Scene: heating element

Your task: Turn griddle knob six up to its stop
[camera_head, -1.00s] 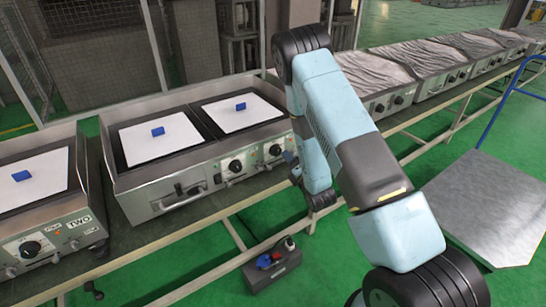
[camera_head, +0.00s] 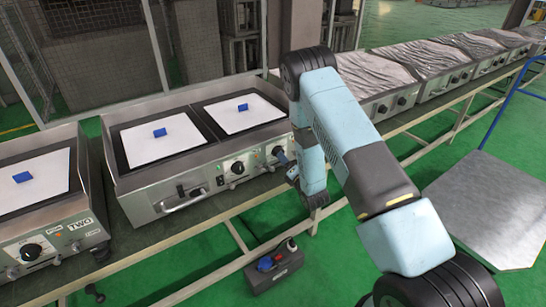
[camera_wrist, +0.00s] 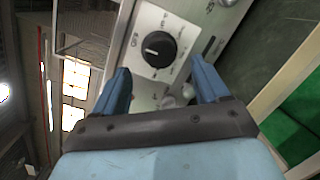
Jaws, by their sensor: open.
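The double griddle (camera_head: 175,204) stands on the bench with two black knobs on white dial plates at its right front. In the wrist view one black knob (camera_wrist: 159,49) sits on its white plate, its pale pointer mark toward the left, where lettering shows. No number six is legible. My gripper (camera_wrist: 162,75) is open, its two blue fingers apart and below the knob in this picture, not closed on it. The other knob (camera_head: 237,168) is clear.
A blue block (camera_head: 160,132) and another (camera_head: 242,107) lie on white sheets on the griddle. A griddle labelled TWO (camera_head: 55,245) stands left. A grey box with sockets (camera_head: 273,268) is on the green floor below. Covered appliances line the bench at right.

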